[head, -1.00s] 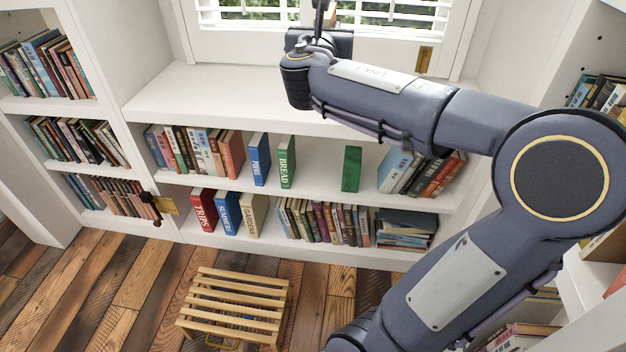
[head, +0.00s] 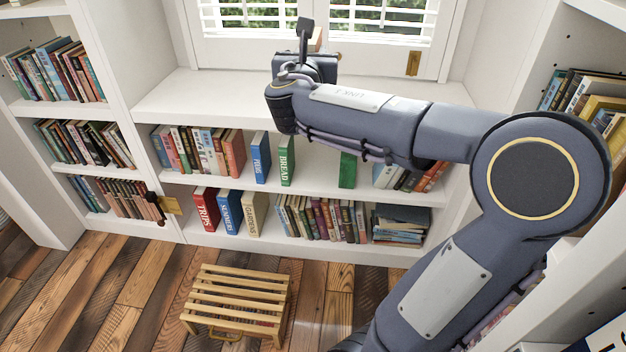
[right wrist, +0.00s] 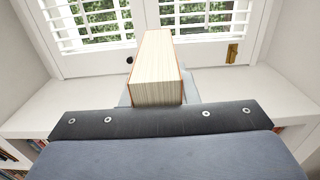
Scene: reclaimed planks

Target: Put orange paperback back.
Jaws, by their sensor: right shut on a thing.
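My right gripper (head: 310,42) is high in front of the window, above the white ledge. It is shut on a thick book, the orange paperback (right wrist: 156,72). The right wrist view shows the book's cream page edges with a thin orange cover line along the side. On the upper shelf (head: 318,191) there is a gap between the green BREAD book (head: 286,160) and a plain green book (head: 347,170). My left gripper is out of view.
A blue book (head: 261,158) stands left of BREAD. The lower shelf holds red TRIPS (head: 205,208) and other books. A slatted wooden crate (head: 238,300) stands on the plank floor. The white ledge (head: 215,98) is bare. Bookcases stand on both sides.

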